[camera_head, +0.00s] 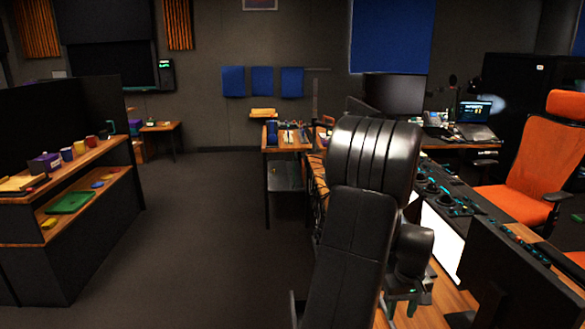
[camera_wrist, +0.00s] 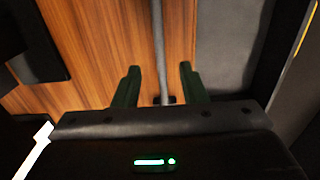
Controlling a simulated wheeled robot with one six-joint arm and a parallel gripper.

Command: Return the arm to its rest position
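My arm (camera_head: 365,215) is folded in the middle of the head view, large and black, over the wooden desk. My gripper (camera_wrist: 159,70) shows in the wrist view with its two dark green fingers well apart. Nothing is clasped between them; a grey bar shows through the gap, and how far off it is I cannot tell. In the head view the gripper is low, at the right of my arm and partly hidden by it. The trackball panel (camera_head: 440,195) lies on the desk to the right of my arm.
A dark monitor (camera_head: 520,270) stands near at the lower right. Orange chairs (camera_head: 525,155) are on the right. A wooden shelf unit (camera_head: 60,190) with cups and trays is on the left. The floor (camera_head: 200,230) between shelf and arm is clear.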

